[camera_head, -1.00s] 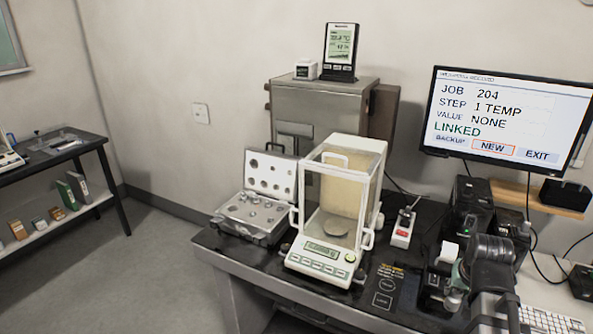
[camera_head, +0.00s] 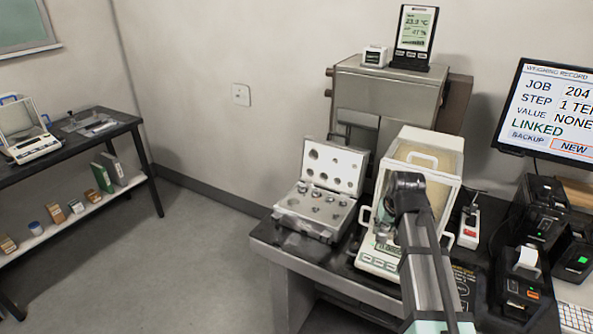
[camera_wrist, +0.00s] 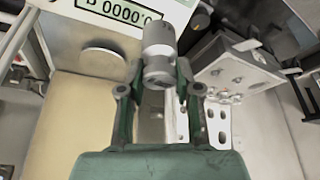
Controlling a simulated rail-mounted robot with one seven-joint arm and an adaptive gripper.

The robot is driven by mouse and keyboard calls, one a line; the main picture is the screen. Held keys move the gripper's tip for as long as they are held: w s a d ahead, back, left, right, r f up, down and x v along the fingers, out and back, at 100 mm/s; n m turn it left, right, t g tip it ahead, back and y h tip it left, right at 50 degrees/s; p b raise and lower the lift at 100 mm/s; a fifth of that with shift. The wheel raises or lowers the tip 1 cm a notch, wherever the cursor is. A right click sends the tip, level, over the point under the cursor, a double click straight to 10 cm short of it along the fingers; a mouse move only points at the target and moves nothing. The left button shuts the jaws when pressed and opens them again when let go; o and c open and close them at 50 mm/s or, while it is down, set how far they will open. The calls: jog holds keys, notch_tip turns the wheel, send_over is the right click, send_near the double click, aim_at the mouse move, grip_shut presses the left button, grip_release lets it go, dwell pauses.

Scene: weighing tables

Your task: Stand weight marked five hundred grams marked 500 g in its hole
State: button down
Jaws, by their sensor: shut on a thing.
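In the wrist view, my gripper (camera_wrist: 158,88) is shut on a grey metal cylindrical weight (camera_wrist: 157,55) with a narrower knob end. Its marking cannot be read. The open weight case (camera_head: 296,225) stands left of the balance in the head view, its lid (camera_head: 350,158) raised with round holes in it. Several weights (camera_head: 316,193) sit in its base. The case also shows in the wrist view (camera_wrist: 220,135), to the right of the held weight. I cannot tell which hole is empty.
The balance (camera_head: 377,262) stands right of the case, partly behind my arm. Its display (camera_wrist: 118,10) and round pan (camera_wrist: 103,61) show in the wrist view. A grey cabinet (camera_head: 385,95) stands behind; printers (camera_head: 525,285) and a monitor (camera_head: 560,110) are at right.

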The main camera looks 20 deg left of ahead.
jog(key=w+a+r+n+g+y+p, duration=0.1)
jog(key=w+a+n, duration=0.25)
jog(key=a, duration=0.75)
jog(key=w+a+n+g+y+p, duration=0.1)
jog(key=w+a+n, duration=0.3)
jog(key=a, duration=0.7)
jog(key=w+a+r+n+g+y+p, duration=0.1)
jog(key=w+a+n, duration=0.35)
jog(key=a, duration=0.75)
jog(key=shift+m, duration=0.5)
jog(key=shift+w+f+b, duration=0.2)
jog(key=shift+f+b, duration=0.1)
jog(key=shift+f, duration=0.55)
jog(key=shift+w+f+b, duration=0.15)
jog(key=shift+f+b, duration=0.15)
jog(key=shift+f, duration=0.6)
jog(key=shift+w+f+b, duration=0.2)
jog(key=shift+f+b, duration=0.1)
jog(key=shift+f, duration=0.55)
jog(key=shift+f, duration=0.2)
jog(key=shift+f+b, duration=0.35)
jog(key=shift+f+b, duration=0.55)
jog(key=shift+f, duration=0.65)
jog(key=c, duration=0.7)
grip_release()
